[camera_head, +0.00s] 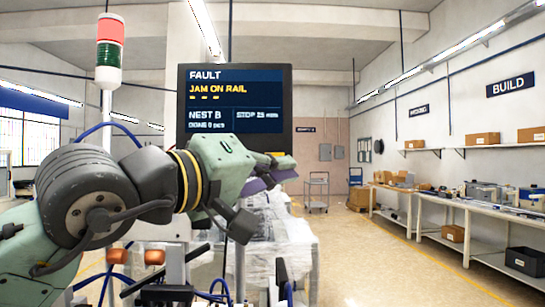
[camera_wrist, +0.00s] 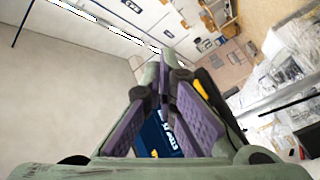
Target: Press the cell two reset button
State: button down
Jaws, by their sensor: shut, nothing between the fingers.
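My gripper (camera_head: 276,170) is in front of the lower right of the fault screen (camera_head: 235,80) in the head view. In the wrist view my gripper (camera_wrist: 166,72) has its purple-padded fingers brought together at the tips, with nothing held. Part of the blue screen (camera_wrist: 152,135) shows through the gap between the finger links. The screen reads "FAULT", "JAM ON RAIL" and "NEST B". I cannot make out a labelled cell two reset button in either view. Two orange caps (camera_head: 117,256) show low on the left, beneath my arm; I cannot tell what they are.
A red, white and green stack light (camera_head: 109,55) stands left of the screen. Plastic-wrapped goods (camera_head: 275,240) lie behind and below the gripper. Blue hoses and dark fittings crowd the bottom left. Workbenches (camera_head: 445,205) line the right wall, with open floor (camera_head: 385,265) before them.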

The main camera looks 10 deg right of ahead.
jog(key=w+d+p, duration=0.1)
jog(key=w+p, duration=0.1)
jog(key=w, duration=0.6)
jog(key=shift+w+d+p, duration=0.3)
jog(key=shift+d+p, duration=0.05)
jog(key=shift+w, duration=0.1)
dwell(1.3)
jog(key=shift+w+d, duration=0.1)
jog(key=shift+w, duration=0.2)
jog(key=shift+w+p, duration=0.4)
jog(key=shift+w, duration=0.1)
dwell(0.7)
jog(key=shift+s, duration=0.1)
jog(key=shift+s+b, duration=0.3)
jog(key=shift+s, duration=0.5)
